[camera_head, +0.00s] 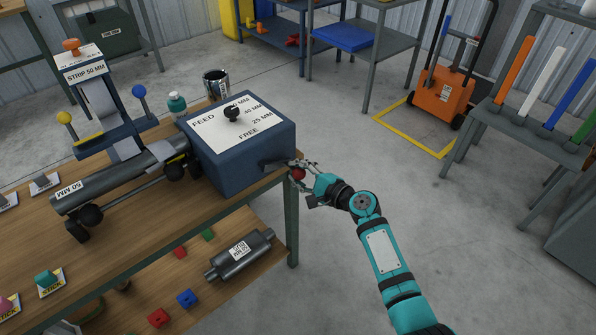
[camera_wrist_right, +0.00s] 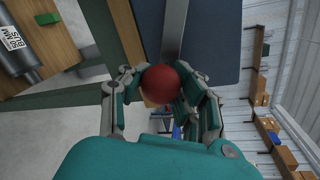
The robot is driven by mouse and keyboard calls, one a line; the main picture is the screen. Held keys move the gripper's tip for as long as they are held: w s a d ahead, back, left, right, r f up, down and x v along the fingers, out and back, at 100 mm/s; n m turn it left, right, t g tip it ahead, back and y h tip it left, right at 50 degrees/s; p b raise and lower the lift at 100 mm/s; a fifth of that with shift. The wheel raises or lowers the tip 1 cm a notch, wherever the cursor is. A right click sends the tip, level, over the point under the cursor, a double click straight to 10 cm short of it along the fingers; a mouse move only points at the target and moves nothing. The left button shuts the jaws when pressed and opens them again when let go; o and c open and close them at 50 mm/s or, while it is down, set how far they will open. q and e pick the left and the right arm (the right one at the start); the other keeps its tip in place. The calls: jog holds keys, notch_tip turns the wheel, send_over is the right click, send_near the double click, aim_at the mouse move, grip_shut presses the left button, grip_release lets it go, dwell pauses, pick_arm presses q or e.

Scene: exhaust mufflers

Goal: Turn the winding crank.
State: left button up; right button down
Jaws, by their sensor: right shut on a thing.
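The winding crank ends in a red ball knob (camera_head: 298,173) at the right side of the blue box machine (camera_head: 250,160). Its dark arm (camera_head: 275,165) runs from the box's side to the knob. My right gripper (camera_head: 302,172) is shut on the red knob. In the right wrist view the knob (camera_wrist_right: 167,83) sits between the two fingers (camera_wrist_right: 165,90), with the grey crank arm (camera_wrist_right: 172,35) running up from it. The box top carries a label with FEED, FREE and lengths and a black selector knob (camera_head: 232,113). My left gripper is not in view.
A lower shelf holds a muffler (camera_head: 240,254) and coloured blocks.

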jog(key=shift+s+d+f, duration=0.1)
jog(key=shift+d+f, duration=0.1)
jog(key=shift+f, duration=0.2)
jog(key=c, duration=1.5)
grip_release()
jog(key=o, duration=0.5)
jog(key=shift+s+d+r, duration=0.15)
jog(key=shift+r, duration=0.05)
jog(key=shift+o, duration=0.6)
jog(key=shift+r, duration=0.1)
jog(key=v, duration=1.1)
jog(key=shift+s+d, duration=0.25)
jog(key=shift+s, duration=0.05)
jog(key=shift+r, duration=0.1)
